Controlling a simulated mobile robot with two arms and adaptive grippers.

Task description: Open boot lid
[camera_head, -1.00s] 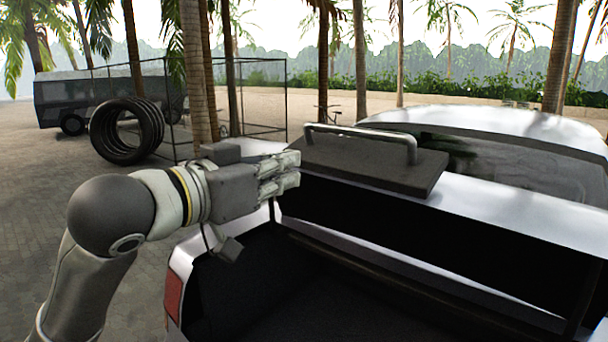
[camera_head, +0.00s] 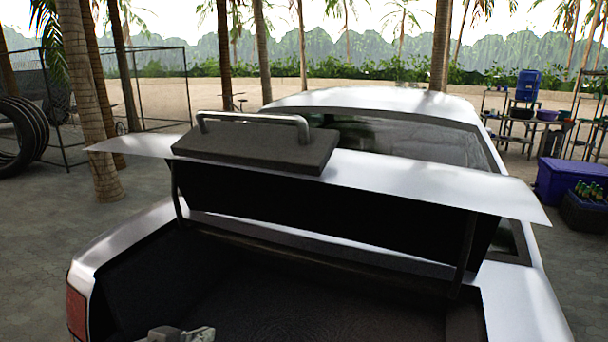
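The silver boot lid (camera_head: 400,188) stands raised above the car's open boot (camera_head: 280,300), held up on dark hinge arms at both sides. A dark block (camera_head: 250,150) with a metal handle bar (camera_head: 255,118) sits on the lid's top. The boot's dark inside shows, and it looks empty where visible. Part of my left gripper (camera_head: 195,334) shows at the bottom edge, low over the boot opening and apart from the lid and handle. Most of it is cut off, so its finger state is unclear. My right gripper is out of view.
The white car (camera_head: 390,103) fills the middle. Stacked tyres (camera_head: 22,130) and a wire frame stand at the left, near palm trunks. At the right are shelves (camera_head: 515,110), a blue cool box (camera_head: 570,180) and a crate of bottles (camera_head: 585,210). Paving beside the car is clear.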

